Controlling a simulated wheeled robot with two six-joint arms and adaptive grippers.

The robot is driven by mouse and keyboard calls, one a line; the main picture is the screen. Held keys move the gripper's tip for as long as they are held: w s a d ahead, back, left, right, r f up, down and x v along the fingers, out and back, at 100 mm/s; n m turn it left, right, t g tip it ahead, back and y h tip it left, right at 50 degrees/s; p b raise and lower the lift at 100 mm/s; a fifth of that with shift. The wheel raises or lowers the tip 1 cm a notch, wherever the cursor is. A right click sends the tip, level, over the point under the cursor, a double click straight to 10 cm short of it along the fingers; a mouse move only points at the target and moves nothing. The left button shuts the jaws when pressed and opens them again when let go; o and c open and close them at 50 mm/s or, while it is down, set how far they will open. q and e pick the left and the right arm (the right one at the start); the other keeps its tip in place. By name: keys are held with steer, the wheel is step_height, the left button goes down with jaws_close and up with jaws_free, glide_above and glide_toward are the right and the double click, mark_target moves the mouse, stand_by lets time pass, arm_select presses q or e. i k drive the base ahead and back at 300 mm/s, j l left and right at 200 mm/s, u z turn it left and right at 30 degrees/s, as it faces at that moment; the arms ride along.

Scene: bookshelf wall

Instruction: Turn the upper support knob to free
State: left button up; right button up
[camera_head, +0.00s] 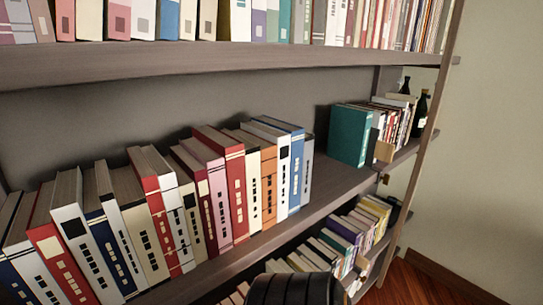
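No part is clearly recognisable as the upper support knob. A small light wooden block (384,152) sits at the front edge of the middle shelf, near the right upright. A small yellowish piece (384,179) shows just under that shelf edge. A second small wooden block (362,265) is at the lower shelf's edge. I cannot tell whether any of these is the knob or how it is turned. Neither of my grippers is recognisable in view.
The middle shelf (335,180) holds a long row of leaning books (150,215). A teal book (350,135) and dark bottles (420,113) stand at its right end. More books fill the upper and lower shelves. Wooden floor (425,285) at lower right is clear.

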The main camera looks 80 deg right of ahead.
mark_target(386, 179)
steer(key=z, duration=3.4)
